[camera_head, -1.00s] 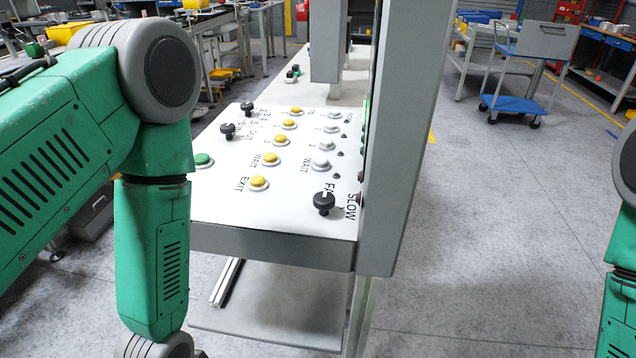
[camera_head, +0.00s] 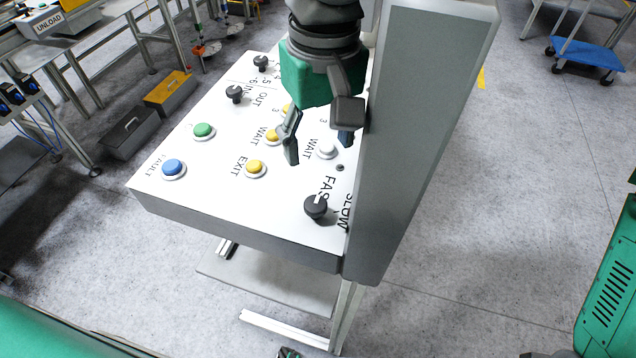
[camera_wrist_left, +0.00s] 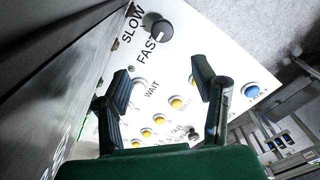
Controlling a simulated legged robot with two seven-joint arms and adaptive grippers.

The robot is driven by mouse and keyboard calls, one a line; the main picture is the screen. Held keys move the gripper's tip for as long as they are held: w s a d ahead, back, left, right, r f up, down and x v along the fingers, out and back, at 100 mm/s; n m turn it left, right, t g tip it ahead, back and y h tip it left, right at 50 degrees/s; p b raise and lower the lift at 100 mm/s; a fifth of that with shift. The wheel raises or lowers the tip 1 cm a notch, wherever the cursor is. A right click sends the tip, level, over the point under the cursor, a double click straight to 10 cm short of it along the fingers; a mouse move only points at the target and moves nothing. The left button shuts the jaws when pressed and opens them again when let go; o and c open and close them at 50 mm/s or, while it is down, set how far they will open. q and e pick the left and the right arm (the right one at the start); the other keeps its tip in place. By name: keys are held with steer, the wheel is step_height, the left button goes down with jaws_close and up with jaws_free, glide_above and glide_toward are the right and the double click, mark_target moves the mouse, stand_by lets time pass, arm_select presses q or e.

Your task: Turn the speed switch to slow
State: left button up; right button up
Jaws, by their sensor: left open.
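The speed switch (camera_head: 316,206) is a black round knob with a white mark, near the front right corner of the white control panel (camera_head: 225,200). FAST and SLOW are printed beside it. It also shows at the top of the left wrist view (camera_wrist_left: 161,30), where its mark appears to face the FAST side. My left gripper (camera_head: 318,148) is open and empty above the panel, behind the switch and apart from it. Its two spread fingers (camera_wrist_left: 163,82) show in the left wrist view, with the switch beyond them. My right gripper is out of view.
A tall grey post (camera_head: 420,130) stands along the panel's right side, close to the gripper. Yellow buttons (camera_head: 255,168), a white button (camera_head: 326,149), a green button (camera_head: 203,131), a blue button (camera_head: 173,168) and other black knobs (camera_head: 235,94) stand on the panel.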

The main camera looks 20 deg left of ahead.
mark_target(316, 203)
arm_select(q)
steer(key=f, duration=0.1)
steer(key=s+f, duration=0.1)
steer(key=d+f, duration=0.1)
steer(key=shift+s+f, duration=0.35)
steer(key=shift+s, duration=0.05)
steer(key=f, duration=0.2)
steer(key=a+f, duration=0.1)
steer(key=f, duration=0.2)
steer(key=w+f, duration=0.1)
steer(key=f, duration=0.2)
steer(key=shift+a+b, duration=0.2)
steer(key=shift+b, duration=0.1)
steer(key=shift+f, duration=0.45)
steer(key=shift+w+d, duration=0.1)
steer(key=shift+d, duration=0.05)
steer(key=c, duration=1.2)
